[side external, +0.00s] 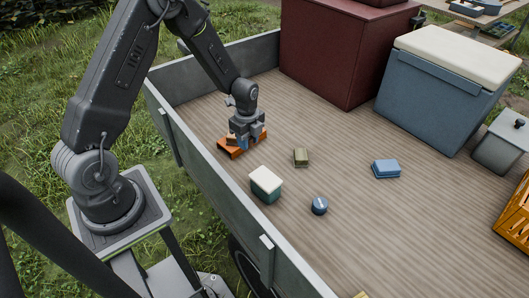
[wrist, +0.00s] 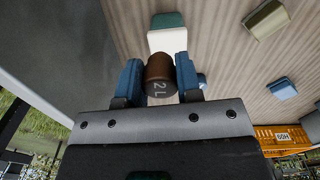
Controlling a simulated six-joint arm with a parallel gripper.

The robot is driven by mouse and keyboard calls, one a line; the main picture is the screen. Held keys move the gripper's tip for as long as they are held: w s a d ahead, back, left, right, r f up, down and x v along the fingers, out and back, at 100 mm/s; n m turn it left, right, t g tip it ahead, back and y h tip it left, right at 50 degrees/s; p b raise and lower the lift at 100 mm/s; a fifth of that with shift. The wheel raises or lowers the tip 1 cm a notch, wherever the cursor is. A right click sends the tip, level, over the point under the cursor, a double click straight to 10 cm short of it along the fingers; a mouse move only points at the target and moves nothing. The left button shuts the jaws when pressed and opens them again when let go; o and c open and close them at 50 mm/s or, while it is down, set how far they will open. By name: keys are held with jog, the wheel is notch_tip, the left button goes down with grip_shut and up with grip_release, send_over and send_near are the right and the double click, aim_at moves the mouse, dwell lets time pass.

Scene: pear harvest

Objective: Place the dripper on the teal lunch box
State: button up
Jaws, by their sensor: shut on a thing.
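My gripper (wrist: 160,78) is shut on a brown cylinder marked "2L", the dripper (wrist: 159,68), which sits between its blue fingers in the wrist view. In the side view my gripper (side external: 249,143) is low over the left part of the truck bed, beside or above an orange piece; the dripper is hard to make out there. The teal lunch box (side external: 265,185) has a white lid and stands on the bed, nearer the camera than my gripper. It shows beyond the fingertips in the wrist view (wrist: 167,39), apart from the dripper.
A dark blue round thing (side external: 319,206), an olive box (side external: 301,157) and a blue box (side external: 386,169) lie to the right. The grey side wall (side external: 205,165) runs close by. A large cooler (side external: 435,95) stands behind.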

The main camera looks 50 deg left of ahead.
jog(key=s+a+r, duration=0.1)
jog(key=a+r, duration=0.1)
send_over(265, 177)
notch_tip(265, 177, down, 7)
jog(key=shift+r, duration=0.2)
jog(key=shift+f, duration=2.05)
jog(key=shift+f, duration=0.15)
jog(key=o, duration=1)
jog(key=shift+c, duration=0.2)
